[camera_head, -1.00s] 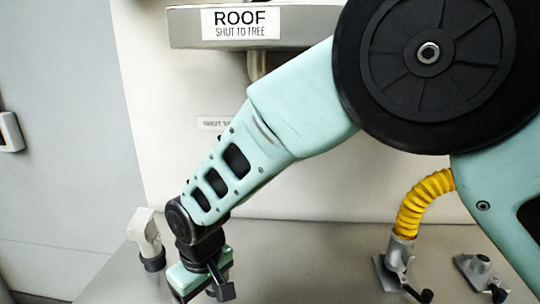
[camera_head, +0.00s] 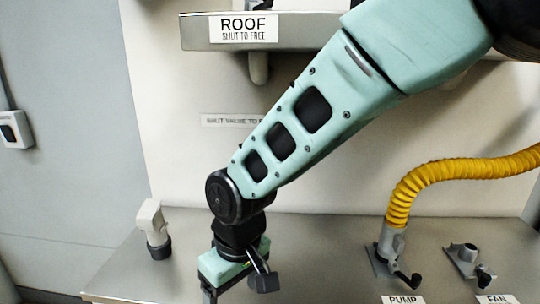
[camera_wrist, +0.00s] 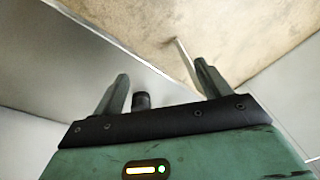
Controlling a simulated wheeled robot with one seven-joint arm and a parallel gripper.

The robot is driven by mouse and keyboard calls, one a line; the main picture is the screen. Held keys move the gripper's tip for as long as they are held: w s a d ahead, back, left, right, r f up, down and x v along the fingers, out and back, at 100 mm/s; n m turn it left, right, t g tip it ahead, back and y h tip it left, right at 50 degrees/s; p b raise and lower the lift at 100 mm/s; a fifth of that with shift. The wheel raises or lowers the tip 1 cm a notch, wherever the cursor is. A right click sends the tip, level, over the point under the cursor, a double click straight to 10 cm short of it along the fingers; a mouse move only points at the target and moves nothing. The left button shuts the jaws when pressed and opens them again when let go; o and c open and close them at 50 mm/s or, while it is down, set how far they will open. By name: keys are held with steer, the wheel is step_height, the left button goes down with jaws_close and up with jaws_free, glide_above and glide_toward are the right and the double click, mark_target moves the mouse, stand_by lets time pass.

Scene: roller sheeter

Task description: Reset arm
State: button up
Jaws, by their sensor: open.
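My arm is teal with dark joints and reaches down across the head view from the upper right. My gripper (camera_wrist: 160,76) shows in the wrist view with its two fingers apart. I see nothing held between them. A small dark cylinder (camera_wrist: 142,100) shows between the fingers near their base; I cannot tell what it is. In the head view the gripper hangs over the steel bench (camera_head: 330,255) at the bottom edge, and its fingertips are partly cut off.
A white fitting with a dark end (camera_head: 153,228) stands on the bench left of my gripper. A yellow hose (camera_head: 440,178) joins the PUMP fitting (camera_head: 390,245). The FAN fitting (camera_head: 466,260) is at right. A ROOF-labelled ledge (camera_head: 195,32) is above. Bench between gripper and pump is clear.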

steer(key=s+d+r+m, duration=0.1)
steer(key=s+d+r, duration=0.1)
steer(key=s+d, duration=0.5)
steer(key=s+d+r+m, duration=0.1)
steer(key=s+d+r, duration=0.2)
steer(key=s+d, duration=0.4)
steer(key=d, duration=0.6)
steer(key=shift+d+r+h, duration=0.25)
steer(key=shift+d+h, duration=0.05)
steer(key=shift+h, duration=0.1)
